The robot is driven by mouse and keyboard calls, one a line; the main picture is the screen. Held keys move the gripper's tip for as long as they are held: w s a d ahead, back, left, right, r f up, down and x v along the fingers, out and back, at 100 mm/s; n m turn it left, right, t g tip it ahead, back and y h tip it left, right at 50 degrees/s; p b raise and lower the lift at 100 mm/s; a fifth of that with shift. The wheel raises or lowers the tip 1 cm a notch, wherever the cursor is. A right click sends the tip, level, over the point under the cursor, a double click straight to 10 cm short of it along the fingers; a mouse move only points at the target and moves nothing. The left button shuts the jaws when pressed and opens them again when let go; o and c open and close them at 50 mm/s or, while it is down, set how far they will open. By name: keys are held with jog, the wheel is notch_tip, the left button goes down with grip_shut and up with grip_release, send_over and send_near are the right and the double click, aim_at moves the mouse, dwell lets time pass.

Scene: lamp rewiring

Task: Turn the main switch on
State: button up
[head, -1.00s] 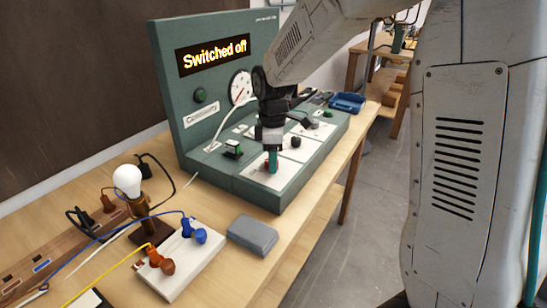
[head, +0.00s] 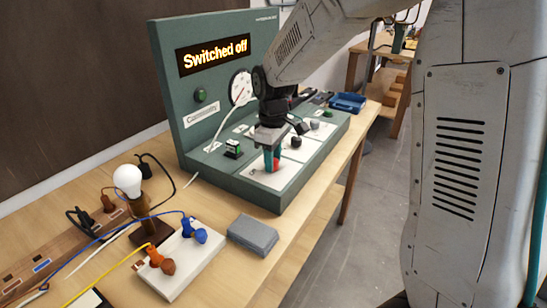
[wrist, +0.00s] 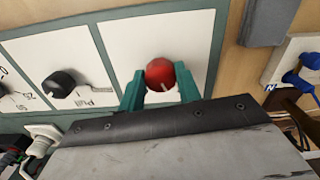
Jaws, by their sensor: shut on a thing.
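The green control station (head: 215,90) stands on the bench, and its display (head: 213,54) reads "Switched off". The main switch looks to be the red knob (wrist: 162,75) on a white plate (wrist: 200,30) at the near end of the station's desk. In the wrist view the knob sits between the two green fingers of my gripper (wrist: 160,90), with a pale mark on its lower edge. In the head view my gripper (head: 272,160) points down over that plate, and a bit of red shows at the fingers. My gripper is shut on the red knob.
A black knob (wrist: 60,84) sits on the neighbouring plate. A green rocker (head: 233,147) is left of my gripper. A grey box (head: 252,234), a white socket board (head: 185,262) with blue and orange plugs, and a lamp bulb (head: 128,180) stand on the bench in front.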

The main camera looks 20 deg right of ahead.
jog(key=m, duration=1.2)
jog(key=shift+w+a+r+m, duration=0.1)
jog(key=shift+a+m, duration=0.05)
jog(key=shift+m, duration=0.25)
dwell(0.3)
jog(key=o, duration=1)
jog(key=shift+c, duration=0.2)
notch_tip(320, 180, up, 8)
jog(key=shift+f, duration=0.1)
